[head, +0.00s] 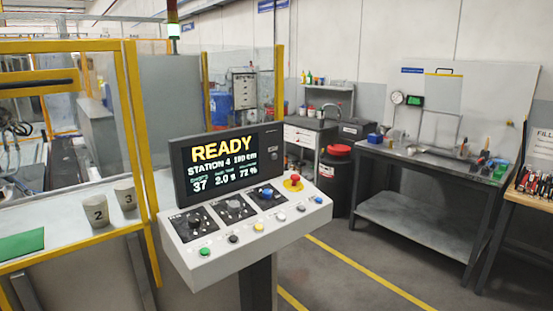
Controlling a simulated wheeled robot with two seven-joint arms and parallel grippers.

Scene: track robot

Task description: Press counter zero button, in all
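A control console (250,233) on a dark post stands in the middle of the head view. Its screen (227,163) reads READY, STATION 4, with 37, 2.0 s and 72 % below. A red mushroom button on a yellow base (293,183) is at the upper right. The button labels are too small to read. Neither gripper is in view.
A yellow-framed fence (139,150) and a ledge with two numbered cups (97,211) stand left of the console. A grey workbench (425,158) and a dark bin with a red lid (336,178) are to the right. Open floor lies in front of the bench.

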